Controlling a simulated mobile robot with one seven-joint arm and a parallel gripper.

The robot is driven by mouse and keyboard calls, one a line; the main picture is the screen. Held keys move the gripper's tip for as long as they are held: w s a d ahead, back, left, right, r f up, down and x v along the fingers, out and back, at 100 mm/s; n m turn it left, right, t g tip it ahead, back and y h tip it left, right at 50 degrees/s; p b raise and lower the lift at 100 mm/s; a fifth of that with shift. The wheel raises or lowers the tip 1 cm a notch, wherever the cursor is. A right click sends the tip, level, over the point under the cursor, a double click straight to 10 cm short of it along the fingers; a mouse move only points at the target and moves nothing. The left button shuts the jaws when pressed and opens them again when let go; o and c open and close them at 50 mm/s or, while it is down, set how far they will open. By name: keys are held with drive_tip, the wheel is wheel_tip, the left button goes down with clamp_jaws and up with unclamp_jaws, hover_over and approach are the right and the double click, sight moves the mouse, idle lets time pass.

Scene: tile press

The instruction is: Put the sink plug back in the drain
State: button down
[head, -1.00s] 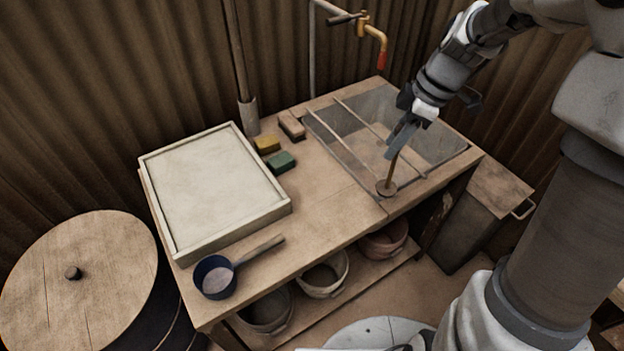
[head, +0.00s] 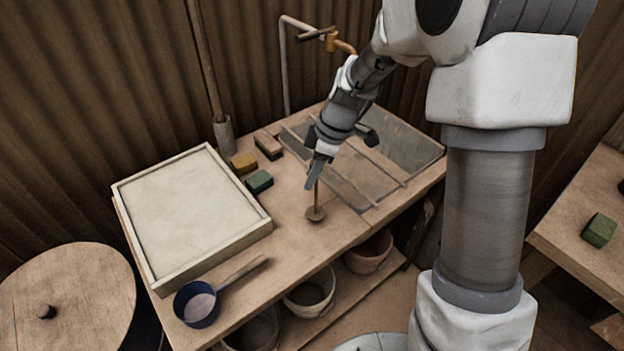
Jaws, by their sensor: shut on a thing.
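The sink plug (head: 315,214) is a round brownish disc on a thin upright rod. My gripper (head: 317,180) is shut on the top of the rod, so the disc hangs below it. The disc shows against the wooden bench top, just left of the sink; I cannot tell whether it touches the wood. The sink (head: 408,150) is a grey sunken basin at the bench's right end, with thin bars across it. The drain is not visible; my arm hides part of the basin.
A brass tap (head: 330,42) stands behind the sink. A second bench (head: 585,205) stands at right.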

drive_tip(key=shift+f, duration=1.05)
drive_tip(key=shift+f+b, duration=0.15)
drive_tip(key=shift+b, duration=0.15)
drive_tip(key=c, duration=0.5)
unclamp_jaws()
drive_tip(key=shift+c, duration=0.2)
drive_tip(key=shift+r, duration=0.2)
